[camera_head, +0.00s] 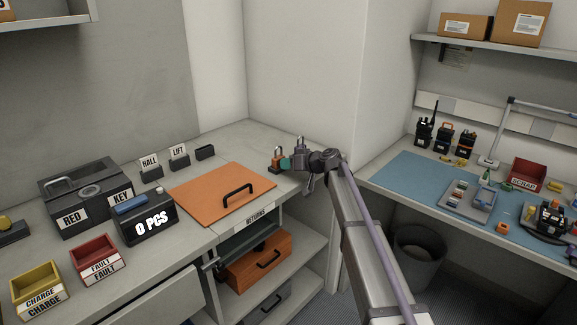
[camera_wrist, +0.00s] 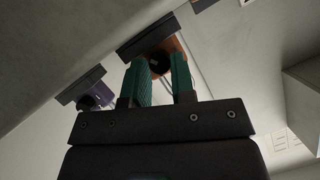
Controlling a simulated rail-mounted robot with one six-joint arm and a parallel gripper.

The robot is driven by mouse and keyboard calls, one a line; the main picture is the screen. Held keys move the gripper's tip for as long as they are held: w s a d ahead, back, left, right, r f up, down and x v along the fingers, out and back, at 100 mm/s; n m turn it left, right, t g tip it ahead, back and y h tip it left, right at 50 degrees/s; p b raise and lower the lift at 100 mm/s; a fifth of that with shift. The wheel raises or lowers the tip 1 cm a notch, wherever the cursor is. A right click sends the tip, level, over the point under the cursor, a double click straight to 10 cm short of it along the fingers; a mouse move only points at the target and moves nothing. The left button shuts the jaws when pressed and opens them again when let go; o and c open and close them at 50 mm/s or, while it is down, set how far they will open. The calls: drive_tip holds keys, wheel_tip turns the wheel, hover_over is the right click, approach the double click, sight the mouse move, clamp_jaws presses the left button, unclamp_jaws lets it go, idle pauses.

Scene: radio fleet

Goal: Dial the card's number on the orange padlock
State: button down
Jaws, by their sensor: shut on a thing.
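The orange padlock (camera_head: 276,159) stands at the far right end of the left counter, by the wall corner. In the wrist view the orange padlock (camera_wrist: 178,46) shows a dark round dial (camera_wrist: 159,63) at the fingertips. My gripper (camera_head: 285,163) reaches it from the right; its teal fingers (camera_wrist: 161,70) are shut on the dial. A purple-grey padlock (camera_wrist: 96,94) is beside the orange one; it is partly hidden behind my gripper in the head view. I cannot make out a card with a number, and the dial's marks are not readable.
An orange lidded panel with a black handle (camera_head: 222,192) lies left of the padlock. Small HALL (camera_head: 150,166) and LIFT (camera_head: 179,157) signs stand behind. A blue-matted bench (camera_head: 408,178) with radios is at right, a bin (camera_head: 419,252) below.

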drive_tip(key=shift+m, duration=0.4)
drive_tip(key=shift+w+y, duration=0.1)
drive_tip(key=shift+y, duration=0.2)
drive_tip(key=c, duration=1.2)
unclamp_jaws()
drive_tip(key=shift+d, duration=0.1)
drive_tip(key=p+v, duration=0.3)
drive_tip(key=v, duration=0.7)
drive_tip(key=shift+d+r, duration=0.2)
drive_tip(key=shift+d, duration=0.1)
